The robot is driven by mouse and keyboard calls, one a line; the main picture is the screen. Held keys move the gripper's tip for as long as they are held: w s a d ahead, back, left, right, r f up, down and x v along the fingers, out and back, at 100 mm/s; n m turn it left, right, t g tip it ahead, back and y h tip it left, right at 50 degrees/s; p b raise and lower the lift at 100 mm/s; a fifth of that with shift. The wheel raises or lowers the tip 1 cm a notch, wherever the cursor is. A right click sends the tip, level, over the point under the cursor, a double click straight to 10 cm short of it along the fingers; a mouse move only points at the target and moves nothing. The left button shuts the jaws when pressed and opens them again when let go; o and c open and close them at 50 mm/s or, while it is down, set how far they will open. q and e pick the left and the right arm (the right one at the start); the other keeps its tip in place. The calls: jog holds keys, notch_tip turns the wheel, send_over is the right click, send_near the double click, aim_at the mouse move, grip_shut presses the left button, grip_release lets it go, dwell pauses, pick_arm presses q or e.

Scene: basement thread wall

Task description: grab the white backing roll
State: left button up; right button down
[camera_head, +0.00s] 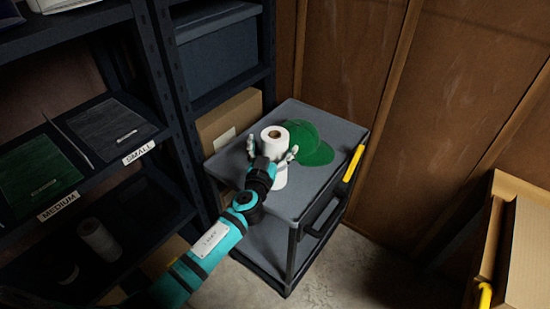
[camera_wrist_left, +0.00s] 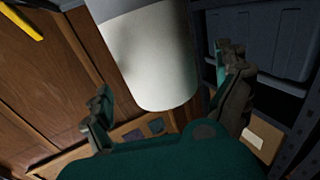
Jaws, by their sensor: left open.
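A white backing roll (camera_head: 273,135) stands upright on the grey top of a cart (camera_head: 230,160), its hollow core facing up. My left gripper (camera_head: 272,153) is open in front of the roll, one finger to each side of it. The gripper and wrist hide the middle of the roll. In the left wrist view the roll (camera_wrist_left: 150,55) shows large between the two spread fingers (camera_wrist_left: 166,78), with dark gaps on both sides. Whether a finger touches it I cannot tell. My right gripper is not in view.
Dark shelves (camera_head: 163,60) stand at left, with another white roll (camera_head: 98,239) low down. A cardboard box (camera_head: 230,120) is behind the cart; an open carton (camera_head: 500,240) is at right.

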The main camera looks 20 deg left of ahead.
pick_arm(q)
jog(key=shift+w+f, duration=0.1)
jog(key=shift+w, duration=1.35)
jog(key=shift+s, duration=0.1)
jog(key=shift+c, duration=0.4)
jog(key=c, duration=1.6)
jog(key=shift+r, duration=0.2)
